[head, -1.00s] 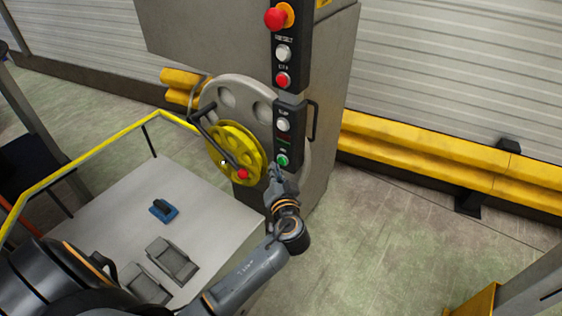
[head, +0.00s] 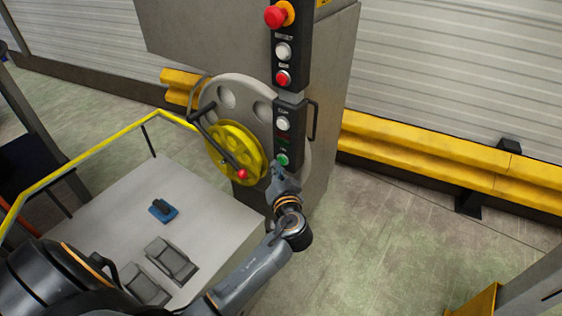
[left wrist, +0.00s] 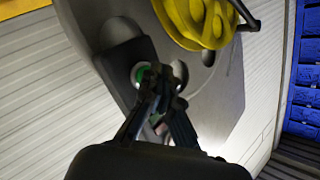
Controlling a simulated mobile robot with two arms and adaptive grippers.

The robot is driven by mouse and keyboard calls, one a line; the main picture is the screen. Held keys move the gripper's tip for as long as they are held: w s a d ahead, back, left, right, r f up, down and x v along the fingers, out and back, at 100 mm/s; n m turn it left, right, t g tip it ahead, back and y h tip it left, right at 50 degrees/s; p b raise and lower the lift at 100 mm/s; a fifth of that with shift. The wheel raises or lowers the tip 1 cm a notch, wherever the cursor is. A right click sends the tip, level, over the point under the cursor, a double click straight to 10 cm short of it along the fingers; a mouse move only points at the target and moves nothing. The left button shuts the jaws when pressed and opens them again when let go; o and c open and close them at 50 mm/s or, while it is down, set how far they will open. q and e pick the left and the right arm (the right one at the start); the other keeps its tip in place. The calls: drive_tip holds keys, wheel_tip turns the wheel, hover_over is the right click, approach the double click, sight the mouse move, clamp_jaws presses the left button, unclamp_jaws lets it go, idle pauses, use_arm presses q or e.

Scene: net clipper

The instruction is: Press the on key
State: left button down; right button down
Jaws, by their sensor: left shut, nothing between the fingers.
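The on key looks to be the green button (head: 282,160) at the bottom of the black control panel (head: 291,105) on the grey machine. It also shows in the left wrist view as a green button (left wrist: 141,73) in a pale ring, partly covered by my fingers. My left gripper (head: 281,170) is shut and empty, with its fingertips just below the green button in the head view. In the left wrist view the fingertips (left wrist: 158,77) overlap the button's right side. I cannot tell whether they touch it. My right gripper is not in view.
A white button (head: 283,124), a red button (head: 283,78) and a red emergency knob (head: 275,16) sit higher on the panel. A yellow wheel (head: 236,152) with a crank is left of it. A blue object (head: 163,211) lies on the grey platform (head: 200,205).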

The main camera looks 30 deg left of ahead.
use_arm(q)
drive_tip(key=shift+w, duration=0.4)
idle(0.5)
drive_tip(key=shift+s, duration=0.85)
drive_tip(key=shift+s, duration=0.1)
drive_tip(key=s, duration=0.4)
drive_tip(key=shift+s+a, duration=0.25)
drive_tip(key=shift+s, duration=0.15)
idle(0.6)
